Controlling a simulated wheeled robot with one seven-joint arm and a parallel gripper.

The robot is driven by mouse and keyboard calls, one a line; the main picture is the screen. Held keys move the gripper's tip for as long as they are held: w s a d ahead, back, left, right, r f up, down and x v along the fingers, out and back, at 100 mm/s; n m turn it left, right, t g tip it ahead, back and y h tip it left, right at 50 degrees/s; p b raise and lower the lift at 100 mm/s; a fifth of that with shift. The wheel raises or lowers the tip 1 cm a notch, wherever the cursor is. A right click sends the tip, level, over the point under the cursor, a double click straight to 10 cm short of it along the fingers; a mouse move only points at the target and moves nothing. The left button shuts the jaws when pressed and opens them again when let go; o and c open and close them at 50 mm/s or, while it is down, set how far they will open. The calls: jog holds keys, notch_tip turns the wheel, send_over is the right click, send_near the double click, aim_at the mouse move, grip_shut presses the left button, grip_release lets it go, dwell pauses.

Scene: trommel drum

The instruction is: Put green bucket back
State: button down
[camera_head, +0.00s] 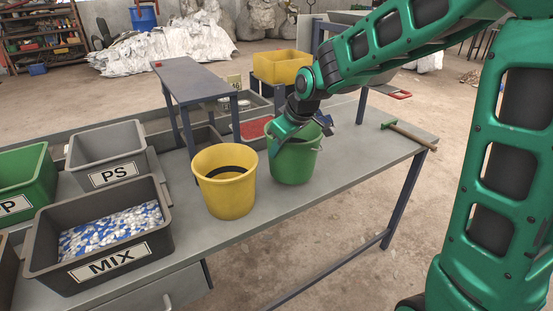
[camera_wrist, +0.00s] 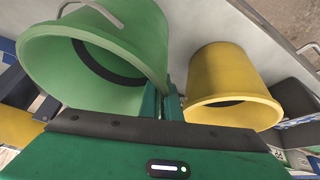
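The green bucket (camera_head: 296,165) is upright at the right part of the grey workbench, just right of the yellow bucket (camera_head: 226,190). It looks to rest on the bench top. My gripper (camera_head: 279,140) is at its rim, on the side toward the yellow bucket.
A green-headed hammer-like tool (camera_head: 408,134) lies on the bench to the right. Bins stand left: the MIX bin (camera_head: 105,262) with blue and white flakes, the PS bin (camera_head: 115,175) and a green bin (camera_head: 30,190). A small raised table (camera_head: 190,75) and a yellow crate (camera_head: 281,66) are behind.

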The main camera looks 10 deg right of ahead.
notch_tip(320, 180, down, 3)
jog(key=c, duration=1.9)
grip_release()
jog(key=shift+c, duration=0.2)
jog(key=v, duration=1.2)
jog(key=s+d+f+m+g+h, duration=0.25)
jog(key=s+d+m, duration=0.35)
jog(key=s+d, duration=0.7)
jog(key=s+d+f+m+g, duration=0.1)
jog(key=s+d+m, duration=0.3)
jog(key=s, duration=0.5)
jog(key=s+d+f+m+g, duration=0.1)
jog(key=s+d+f+m, duration=0.2)
jog(key=s, duration=0.7)
jog(key=shift+d+f+m+g, duration=0.35)
jog(key=shift+d+f+m, duration=0.05)
jog(key=shift+d+f, duration=0.25)
